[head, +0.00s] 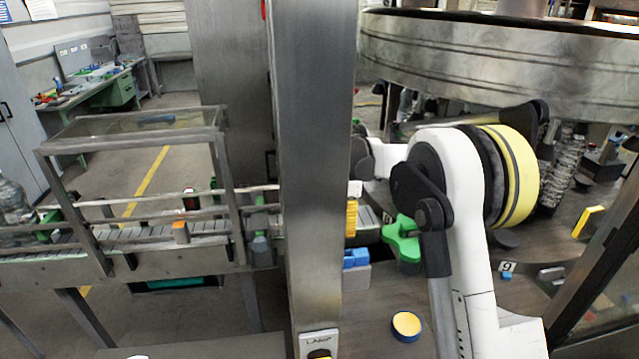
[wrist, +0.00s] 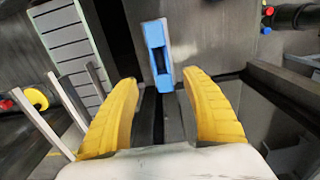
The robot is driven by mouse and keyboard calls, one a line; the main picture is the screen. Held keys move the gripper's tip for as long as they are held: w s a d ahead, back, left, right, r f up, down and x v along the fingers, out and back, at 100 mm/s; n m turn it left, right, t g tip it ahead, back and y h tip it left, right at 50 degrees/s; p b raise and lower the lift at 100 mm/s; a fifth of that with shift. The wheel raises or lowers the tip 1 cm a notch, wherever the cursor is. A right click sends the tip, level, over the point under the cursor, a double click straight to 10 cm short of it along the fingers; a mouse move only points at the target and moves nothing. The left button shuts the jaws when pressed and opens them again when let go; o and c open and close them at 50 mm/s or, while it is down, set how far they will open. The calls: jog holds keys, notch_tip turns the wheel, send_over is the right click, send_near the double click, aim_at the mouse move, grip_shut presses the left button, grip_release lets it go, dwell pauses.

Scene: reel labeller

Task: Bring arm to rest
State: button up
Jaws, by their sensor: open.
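My gripper (wrist: 160,80) shows in the wrist view as two yellow fingers standing wide apart, with nothing between them held. A blue block with a dark slot (wrist: 157,48) lies beyond the fingertips, apart from them. In the head view my white arm with a yellow band reaches in from the lower right and bends back toward the steel pillar. A yellow finger of my gripper (head: 351,218) shows just right of the pillar, above the blue block (head: 355,258) on its grey support. The rest of the gripper is hidden by the pillar.
The steel pillar (head: 315,150) stands close in front. A conveyor with a frame guard (head: 130,236) runs left. A green part (head: 402,240) sits right of the blue block. A large round metal drum (head: 500,60) hangs above right. A yellow-topped button (head: 406,325) is on the bench.

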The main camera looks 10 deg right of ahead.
jog(key=s+r+m+t+b, duration=0.1)
jog(key=s+m+t+b, duration=0.1)
jog(key=s+m+b, duration=0.55)
jog(key=s+f+m+t+b, duration=0.1)
jog(key=s+f+m+b, duration=0.2)
jog(key=s+f+b, duration=0.2)
jog(key=s+f+m+t+b, duration=0.2)
jog(key=s+f+m+b, duration=0.2)
jog(key=s, duration=0.8)
jog(key=s+f+m+t+b, duration=0.2)
jog(key=s+f+m+b, duration=0.1)
jog(key=s+f+b, duration=0.4)
jog(key=shift+s+f+b, duration=0.4)
jog(key=shift+s+b, duration=0.75)
jog(key=shift+s, duration=0.1)
jog(key=shift+m, duration=0.25)
